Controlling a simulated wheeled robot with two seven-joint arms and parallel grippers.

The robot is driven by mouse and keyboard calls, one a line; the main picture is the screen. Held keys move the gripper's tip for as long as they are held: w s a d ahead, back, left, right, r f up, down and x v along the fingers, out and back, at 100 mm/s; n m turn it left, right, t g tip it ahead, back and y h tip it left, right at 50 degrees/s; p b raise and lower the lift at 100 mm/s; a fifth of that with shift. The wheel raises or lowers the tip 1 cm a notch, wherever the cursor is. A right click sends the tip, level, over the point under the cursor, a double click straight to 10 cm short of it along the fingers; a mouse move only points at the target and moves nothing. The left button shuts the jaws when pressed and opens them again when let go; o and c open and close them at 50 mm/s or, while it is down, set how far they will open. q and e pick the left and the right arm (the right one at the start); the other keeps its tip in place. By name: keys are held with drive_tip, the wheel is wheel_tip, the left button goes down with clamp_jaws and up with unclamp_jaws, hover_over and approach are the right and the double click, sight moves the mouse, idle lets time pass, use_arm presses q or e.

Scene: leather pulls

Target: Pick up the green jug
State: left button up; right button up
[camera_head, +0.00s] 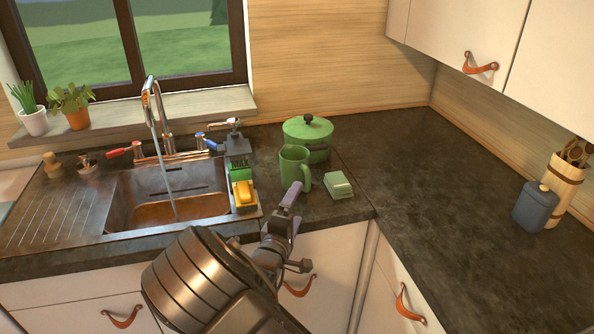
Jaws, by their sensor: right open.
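The green jug (294,168) stands upright on the dark counter, right of the sink. Its handle faces right. A green lidded pot (308,136) stands close behind it. My right gripper (290,201) is in front of the jug, near the counter's front edge, with its purple-tipped fingers pointing up toward it. The gripper is open and holds nothing. In the picture a fingertip comes close to the jug's lower part; I cannot tell whether they touch. My left gripper is not in view.
A small pale green block (339,186) lies right of the jug. A caddy with a yellow sponge (244,194) stands left of it, beside the sink (130,198) with running water. A blue canister (536,207) stands far right. The right counter (450,190) is mostly clear.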

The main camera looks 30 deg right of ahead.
sight(308, 182)
drive_tip(key=shift+p+x, duration=0.55)
drive_tip(key=shift+x, duration=2.85)
drive_tip(key=shift+p+x, duration=0.85)
drive_tip(key=shift+x, duration=1.7)
drive_tip(key=shift+r, duration=0.1)
drive_tip(key=c, duration=2.1)
drive_tip(key=shift+o, duration=0.2)
drive_tip(key=shift+r, duration=0.1)
